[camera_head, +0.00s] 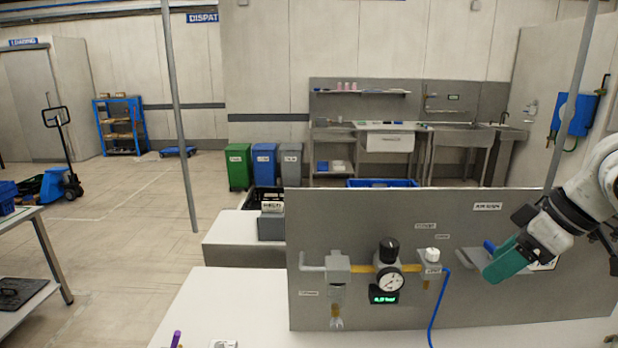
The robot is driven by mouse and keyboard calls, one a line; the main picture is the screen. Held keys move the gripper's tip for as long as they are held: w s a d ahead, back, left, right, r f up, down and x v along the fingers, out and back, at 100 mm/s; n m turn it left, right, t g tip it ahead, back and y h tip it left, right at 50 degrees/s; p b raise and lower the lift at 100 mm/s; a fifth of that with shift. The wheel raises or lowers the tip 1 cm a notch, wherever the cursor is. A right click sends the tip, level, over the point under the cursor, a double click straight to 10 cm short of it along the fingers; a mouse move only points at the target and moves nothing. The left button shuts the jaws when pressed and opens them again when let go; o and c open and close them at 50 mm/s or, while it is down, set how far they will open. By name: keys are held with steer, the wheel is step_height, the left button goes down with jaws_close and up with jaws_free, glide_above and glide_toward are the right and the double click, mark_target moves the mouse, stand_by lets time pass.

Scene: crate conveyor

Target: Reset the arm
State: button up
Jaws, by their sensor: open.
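My gripper (514,240) is at the right, in front of the grey air panel (340,215). It is open and points left and down. A teal block-like piece (508,262) shows at its lower side; I cannot tell whether it is part of the gripper. A blue handle (490,246) shows just left of the gripper, partly covered. My white arm enters from the right edge, bent, and its upper part is out of view.
The panel carries a round gauge (390,281) with a black knob and a lit green display. A blue hose (438,308) runs down from it. The white bench (230,300) holds small items at its front. Bins (264,165) and a sink counter stand behind.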

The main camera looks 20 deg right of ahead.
steer(key=s+a+f+m+y+b, duration=0.1)
steer(key=a+f+m, duration=0.1)
steer(key=a+f, duration=0.85)
steer(key=s+a+f+m+y, duration=0.1)
steer(key=a+f+m, duration=0.2)
steer(key=a+f, duration=0.7)
steer(key=s+d+f+m+g+h, duration=0.1)
steer(key=s+d+f+g+h, duration=0.1)
steer(key=s+f, duration=1.15)
steer(key=s+d+f+g+h+b, duration=0.1)
steer(key=s+d+f+g+h, duration=0.1)
steer(key=s+f, duration=0.4)
steer(key=s+d+h, duration=0.1)
steer(key=s+d, duration=0.1)
steer(key=s, duration=0.2)
steer(key=shift+m, duration=0.3)
steer(key=shift+o, duration=0.3)
